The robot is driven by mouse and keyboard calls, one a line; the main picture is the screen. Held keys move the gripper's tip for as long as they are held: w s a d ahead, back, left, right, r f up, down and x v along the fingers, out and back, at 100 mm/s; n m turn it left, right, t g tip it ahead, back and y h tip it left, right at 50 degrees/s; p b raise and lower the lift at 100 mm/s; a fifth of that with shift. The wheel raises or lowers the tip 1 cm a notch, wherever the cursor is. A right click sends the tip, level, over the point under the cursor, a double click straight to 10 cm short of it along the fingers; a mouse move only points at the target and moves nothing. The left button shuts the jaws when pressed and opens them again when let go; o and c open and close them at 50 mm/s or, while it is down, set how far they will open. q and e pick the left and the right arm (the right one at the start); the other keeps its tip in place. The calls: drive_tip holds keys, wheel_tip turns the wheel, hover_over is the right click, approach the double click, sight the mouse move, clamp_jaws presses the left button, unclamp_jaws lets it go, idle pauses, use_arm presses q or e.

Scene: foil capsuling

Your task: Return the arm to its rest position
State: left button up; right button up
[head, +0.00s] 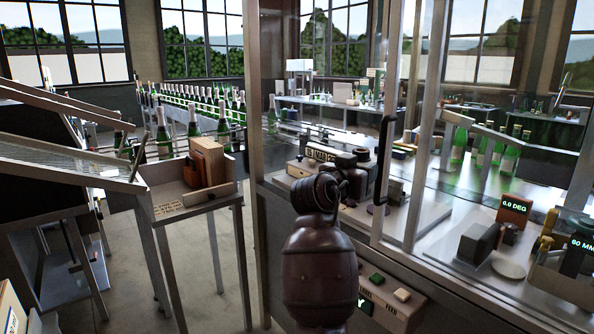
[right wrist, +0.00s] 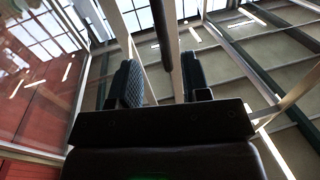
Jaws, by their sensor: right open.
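My right arm, dark brown, rises from the bottom middle of the head view in front of the glass enclosure; its gripper cannot be made out there. In the right wrist view my right gripper (right wrist: 155,88) points up toward the ceiling and windows. Its two dark padded fingers are wide apart. A dark bar (right wrist: 162,32) shows beyond and between the fingertips, with space on both sides; it looks like the black door handle (head: 383,160) on the enclosure's frame in the head view. My left gripper is in neither view.
A metal-framed glass enclosure (head: 262,120) stands close around my arm, with machines and a button panel (head: 385,297) by it. A small stand (head: 172,202) with a wooden block is at left. Green bottles (head: 193,130) line a conveyor behind.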

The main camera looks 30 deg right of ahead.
drive_tip(key=w+a+n+t+y, duration=0.5)
drive_tip(key=w+a+n+t, duration=0.35)
drive_tip(key=t, duration=0.25)
drive_tip(key=a+f+n+t+y, duration=0.3)
drive_tip(key=a+f+n+y, duration=0.25)
drive_tip(key=f, duration=0.45)
drive_tip(key=s+a+f+n+g+y, duration=0.1)
drive_tip(key=s+a+f+y, duration=0.1)
drive_tip(key=s+f, duration=0.45)
drive_tip(key=s+a+f+g+y, duration=0.2)
drive_tip(key=s+f, duration=0.1)
drive_tip(key=f, duration=0.7)
drive_tip(key=s+a+f+n+g+y, duration=0.1)
drive_tip(key=s+a+f+y, duration=0.3)
drive_tip(key=f, duration=0.5)
drive_tip(key=s+d+f+g, duration=0.1)
drive_tip(key=s+f+g, duration=0.1)
drive_tip(key=s+f, duration=0.4)
drive_tip(key=s+d+f+g+h, duration=0.1)
drive_tip(key=s+f, duration=0.5)
drive_tip(key=s, duration=0.6)
drive_tip(key=shift+g, duration=0.4)
drive_tip(key=shift+s+h, duration=0.15)
drive_tip(key=shift+h, duration=0.1)
